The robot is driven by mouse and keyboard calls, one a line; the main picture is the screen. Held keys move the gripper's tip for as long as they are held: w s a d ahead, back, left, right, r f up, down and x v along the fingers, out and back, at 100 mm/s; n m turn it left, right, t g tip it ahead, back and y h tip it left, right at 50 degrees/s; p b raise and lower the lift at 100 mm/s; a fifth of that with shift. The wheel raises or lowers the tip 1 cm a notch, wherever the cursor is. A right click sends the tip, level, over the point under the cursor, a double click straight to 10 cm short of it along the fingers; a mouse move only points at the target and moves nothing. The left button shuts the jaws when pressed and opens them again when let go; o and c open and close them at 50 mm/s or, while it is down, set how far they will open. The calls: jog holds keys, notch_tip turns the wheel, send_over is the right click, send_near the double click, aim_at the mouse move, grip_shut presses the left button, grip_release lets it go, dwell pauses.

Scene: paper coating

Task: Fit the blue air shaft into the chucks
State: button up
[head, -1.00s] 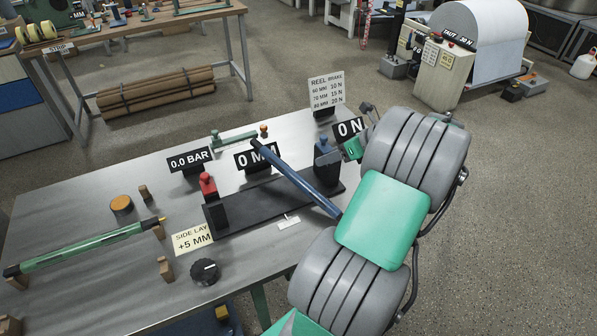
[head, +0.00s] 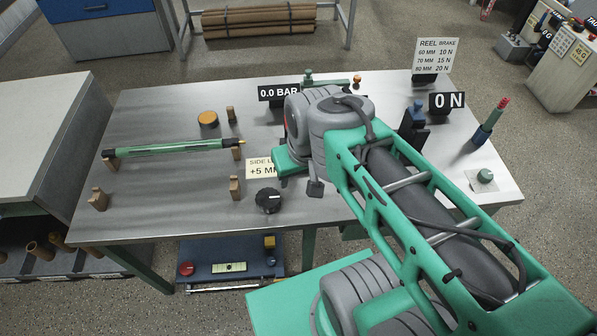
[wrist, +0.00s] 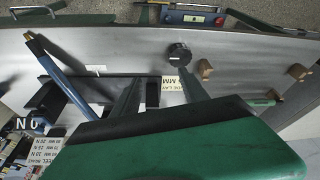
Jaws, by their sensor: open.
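The blue air shaft (wrist: 66,66) lies slanted by the dark chuck stand (wrist: 48,97) in the wrist view, its yellow-tipped end toward the upper left. Its other end is hidden, and I cannot tell whether it touches the chucks. In the head view my arm covers the shaft and most of the stand; the blue right chuck (head: 413,118) shows beside the arm. The red left chuck is almost wholly hidden.
A green shaft (head: 170,149) rests on wooden blocks at the left. A black knob (head: 268,200), a side lay card (head: 261,169) and an orange-topped disc (head: 208,119) stand nearby. A blue post with a red tip (head: 489,122) is at the right.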

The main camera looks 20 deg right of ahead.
jog(key=shift+o, duration=0.5)
